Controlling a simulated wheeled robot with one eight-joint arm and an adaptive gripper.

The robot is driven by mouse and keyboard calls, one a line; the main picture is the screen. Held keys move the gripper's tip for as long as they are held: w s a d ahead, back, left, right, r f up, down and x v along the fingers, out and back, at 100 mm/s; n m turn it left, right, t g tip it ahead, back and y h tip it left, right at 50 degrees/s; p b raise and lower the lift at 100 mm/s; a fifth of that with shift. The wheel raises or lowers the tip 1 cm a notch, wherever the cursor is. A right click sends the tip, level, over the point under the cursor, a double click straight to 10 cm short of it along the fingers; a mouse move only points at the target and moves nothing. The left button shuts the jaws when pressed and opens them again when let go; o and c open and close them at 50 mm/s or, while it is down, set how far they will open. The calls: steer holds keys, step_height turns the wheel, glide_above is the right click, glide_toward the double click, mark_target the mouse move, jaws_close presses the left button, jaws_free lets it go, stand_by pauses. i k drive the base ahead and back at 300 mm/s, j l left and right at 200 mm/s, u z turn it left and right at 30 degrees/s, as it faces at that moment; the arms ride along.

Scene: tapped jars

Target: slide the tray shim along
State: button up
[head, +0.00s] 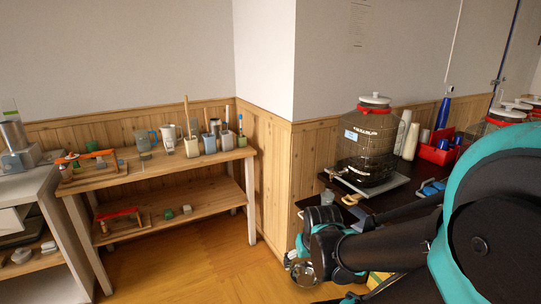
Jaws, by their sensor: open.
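A large glass jar (367,145) with a red band, a white lid and a metal tap stands on a grey tray (398,181) on the dark table at the right. A small tan piece (351,200) lies by the tray's front left corner, below the tap; it may be the shim, but I cannot be sure. My gripper (298,268) is low in front of the table's left end, apart from the tray and the tan piece. It is open, and I see nothing held in it. My arm hides much of the table's front.
A clear cup (327,197) is near the table's left edge. Blue items (432,188), white cup stacks (405,135) and a red caddy (437,152) stand right of the jar. A wooden shelf (160,170) with mugs and tools is at the left. The wooden floor (215,265) between is clear.

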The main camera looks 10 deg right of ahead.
mark_target(355, 198)
steer(key=z, duration=0.75)
